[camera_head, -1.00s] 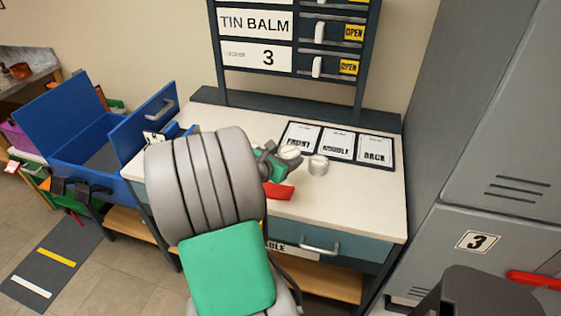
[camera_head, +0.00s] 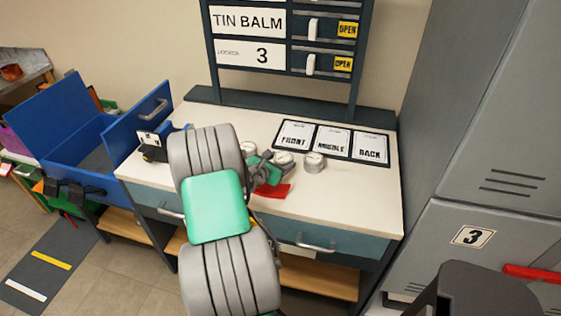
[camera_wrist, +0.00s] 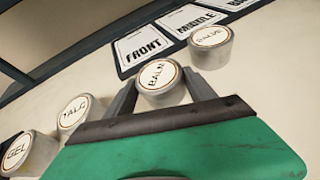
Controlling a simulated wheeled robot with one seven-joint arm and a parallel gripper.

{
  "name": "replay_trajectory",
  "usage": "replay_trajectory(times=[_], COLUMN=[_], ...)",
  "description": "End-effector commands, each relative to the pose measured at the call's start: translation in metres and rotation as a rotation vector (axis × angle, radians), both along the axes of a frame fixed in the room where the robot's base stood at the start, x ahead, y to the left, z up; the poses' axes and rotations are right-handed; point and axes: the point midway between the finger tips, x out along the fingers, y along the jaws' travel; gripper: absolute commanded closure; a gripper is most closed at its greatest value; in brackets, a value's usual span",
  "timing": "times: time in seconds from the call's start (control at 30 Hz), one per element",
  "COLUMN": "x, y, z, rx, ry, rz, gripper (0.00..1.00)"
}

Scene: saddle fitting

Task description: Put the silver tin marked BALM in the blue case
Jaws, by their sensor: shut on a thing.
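The silver tin marked BALM (camera_wrist: 158,76) sits between the two fingers of my gripper (camera_wrist: 161,92) in the wrist view, its label facing up. My gripper is shut on it. In the head view my gripper (camera_head: 279,164) is over the white worktop with the BALM tin (camera_head: 284,158) at its tips. I cannot tell whether the tin is clear of the worktop. The blue case (camera_head: 80,174) stands at the left, its lid raised and its inside partly visible.
A SALVE tin (camera_wrist: 210,47) stands close to the right of my gripper. TALC (camera_wrist: 75,118) and GEL (camera_wrist: 30,152) tins stand to the left. Cards marked FRONT, MIDDLE and BACK (camera_head: 331,142) lie behind. A grey locker (camera_head: 470,235) closes off the right.

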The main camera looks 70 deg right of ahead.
Motion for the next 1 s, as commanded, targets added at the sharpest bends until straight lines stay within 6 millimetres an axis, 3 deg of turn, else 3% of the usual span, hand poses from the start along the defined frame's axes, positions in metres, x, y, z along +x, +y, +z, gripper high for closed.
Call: replay_trajectory(times=[0.3, 0.6, 0.73, 1.0], x=[0.000, 0.001, 0.005, 0.012], y=[0.000, 0.003, 0.024, 0.088], z=[-0.001, 0.004, 0.013, 0.039], rx=[0.000, 0.000, 0.000, -0.001], ry=[0.000, 0.001, 0.000, 0.000], rz=[0.000, 0.001, 0.004, 0.005], gripper=[0.15, 0.15, 0.15, 0.15])
